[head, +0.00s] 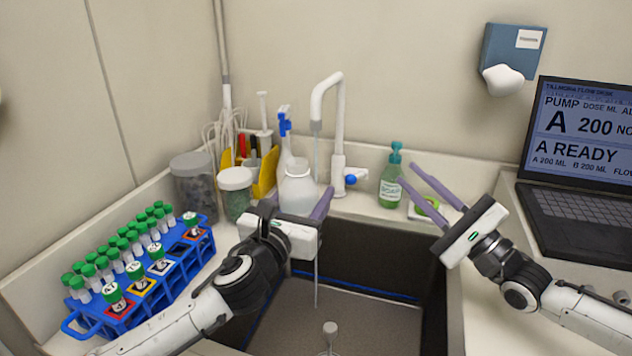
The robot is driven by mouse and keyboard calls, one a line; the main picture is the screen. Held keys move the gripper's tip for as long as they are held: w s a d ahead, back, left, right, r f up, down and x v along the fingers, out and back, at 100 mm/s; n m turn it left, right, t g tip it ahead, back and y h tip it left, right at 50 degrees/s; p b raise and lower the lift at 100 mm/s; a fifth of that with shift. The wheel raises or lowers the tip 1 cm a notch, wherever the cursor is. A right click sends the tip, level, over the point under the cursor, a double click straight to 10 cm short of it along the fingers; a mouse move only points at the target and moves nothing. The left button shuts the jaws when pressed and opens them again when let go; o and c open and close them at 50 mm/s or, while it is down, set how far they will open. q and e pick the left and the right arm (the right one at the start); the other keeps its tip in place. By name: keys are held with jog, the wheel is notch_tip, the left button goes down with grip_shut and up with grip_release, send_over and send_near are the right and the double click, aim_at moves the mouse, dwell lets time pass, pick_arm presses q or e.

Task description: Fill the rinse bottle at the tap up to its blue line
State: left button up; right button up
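The white translucent rinse bottle (298,190) stands upright with its neck open, over the back left of the sink. My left gripper (297,207) has its fingers on either side of it and appears shut on it; the gripper hides its lower part. The white tap (338,135) arches above, its spout just right of the bottle's neck. A thin stream (316,272) runs down into the sink; whether any enters the bottle I cannot tell. The tap has a blue knob (351,180). I cannot make out the blue line or water level. My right gripper (407,174) is open and empty, right of the tap.
A green soap bottle (390,182) and sponge stand behind my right gripper. Lidded jars (236,186) and a yellow holder (265,172) crowd the back left. A blue tube rack (150,292) is at left, a laptop (580,165) at right. The dark sink (388,262) is open below.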

aim_at(300, 201)
pick_arm(q)
jog(key=shift+r+p+v, duration=0.2)
jog(key=shift+p+v, duration=0.35)
jog(key=shift+v, duration=0.35)
jog(key=shift+r+p+v, duration=0.25)
jog(key=shift+p+v, duration=0.25)
jog(key=shift+v, duration=0.4)
jog(key=shift+s+d, duration=0.1)
